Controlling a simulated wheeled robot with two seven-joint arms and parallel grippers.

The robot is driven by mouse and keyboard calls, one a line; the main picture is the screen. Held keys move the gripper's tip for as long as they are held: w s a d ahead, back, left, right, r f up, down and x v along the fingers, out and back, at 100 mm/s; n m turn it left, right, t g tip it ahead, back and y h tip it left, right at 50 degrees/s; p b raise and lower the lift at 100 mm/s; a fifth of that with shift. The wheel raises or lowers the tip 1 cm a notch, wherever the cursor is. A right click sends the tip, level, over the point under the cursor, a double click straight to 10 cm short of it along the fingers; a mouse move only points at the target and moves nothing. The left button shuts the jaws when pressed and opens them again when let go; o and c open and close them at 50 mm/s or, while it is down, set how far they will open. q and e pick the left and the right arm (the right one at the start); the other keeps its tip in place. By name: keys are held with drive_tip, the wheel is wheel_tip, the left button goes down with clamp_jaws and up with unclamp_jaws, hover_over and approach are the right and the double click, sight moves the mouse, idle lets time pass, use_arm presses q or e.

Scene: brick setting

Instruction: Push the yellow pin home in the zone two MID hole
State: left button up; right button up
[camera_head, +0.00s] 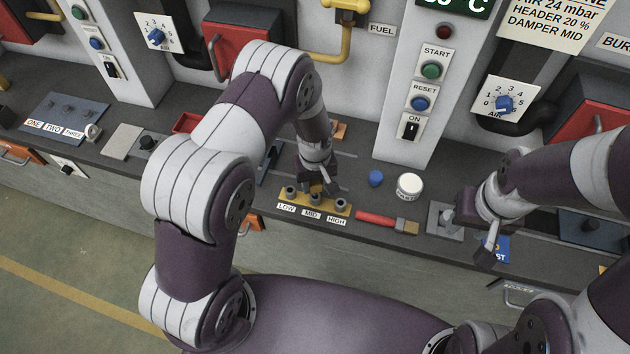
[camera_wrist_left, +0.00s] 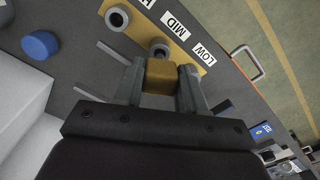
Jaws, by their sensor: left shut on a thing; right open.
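My left gripper (camera_head: 319,189) is shut on the yellow pin (camera_wrist_left: 160,77), whose blocky head shows between the two fingers in the left wrist view. In the head view the pin (camera_head: 316,187) is mostly covered by the fingers. It is close to the grey MID socket (camera_wrist_left: 158,49) of the yellow strip (camera_head: 325,206) labelled LOW, MID and HIGH. The pin's lower end is hidden, so I cannot tell whether it is in the hole. My right gripper (camera_head: 488,245) is open near a blue card at the bench's front edge.
A red-handled brush (camera_head: 386,221) lies right of the strip. A blue cap (camera_head: 375,178) and a white jar (camera_head: 409,186) stand behind it. The grey panel column (camera_head: 425,85) with START, RESET and ON rises behind. A yellow pipe (camera_head: 330,50) hangs at the back.

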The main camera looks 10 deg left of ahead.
sight(315, 190)
use_arm(q)
drive_tip(key=shift+f+b, duration=1.35)
drive_tip(key=shift+f, duration=0.5)
drive_tip(key=o, duration=1.6)
drive_tip(key=shift+o, duration=0.2)
drive_tip(key=shift+r, duration=0.15)
wheel_tip(315, 190, up, 6)
drive_tip(key=p, duration=0.5)
